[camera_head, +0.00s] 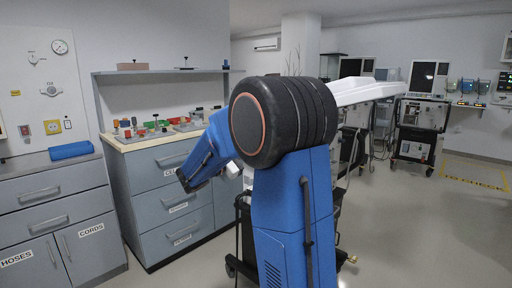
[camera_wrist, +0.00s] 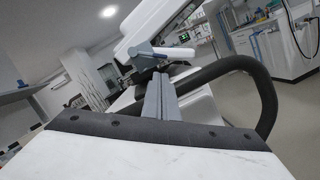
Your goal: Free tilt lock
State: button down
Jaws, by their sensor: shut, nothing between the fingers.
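A grey-blue lever (camera_wrist: 166,51) with a rounded pivot end sits under a large white tilted panel (camera_wrist: 150,20) in the wrist view. My gripper (camera_wrist: 158,77) points at it with its slim grey fingers together and nothing between them. The fingertips appear just below the lever; I cannot tell whether they touch it. In the head view a white slab-like part (camera_head: 365,91) shows behind my arm, which hides much of the unit there and my gripper.
A thick black curved tube (camera_wrist: 268,95) arches at the right of the fingers. In the head view, a grey drawer cabinet (camera_head: 165,180) stands left and another ventilator (camera_head: 422,115) farther right. Open floor (camera_head: 420,235) lies at the right.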

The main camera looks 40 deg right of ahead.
jog(key=x, duration=0.8)
jog(key=shift+d, duration=0.1)
jog(key=shift+s+r+n, duration=0.2)
jog(key=shift+s+n, duration=0.15)
jog(key=shift+n, duration=0.35)
jog(key=shift+s+r+n+t, duration=0.35)
jog(key=shift+n+t, duration=0.25)
jog(key=shift+n, duration=0.4)
jog(key=n, duration=0.1)
jog(key=s+r+n+t, duration=0.1)
jog(key=n, duration=0.1)
jog(key=shift+d+r, duration=0.1)
jog(key=n, duration=0.1)
jog(key=r+n+t, duration=0.1)
jog(key=n, duration=0.1)
jog(key=r+n, duration=0.1)
jog(key=n, duration=0.1)
jog(key=shift+s, duration=0.4)
jog(key=n+t, duration=0.1)
jog(key=r+n, duration=0.1)
jog(key=n, duration=0.1)
jog(key=shift+r+t, duration=0.3)
jog(key=shift+t, duration=0.1)
jog(key=shift+f, duration=0.1)
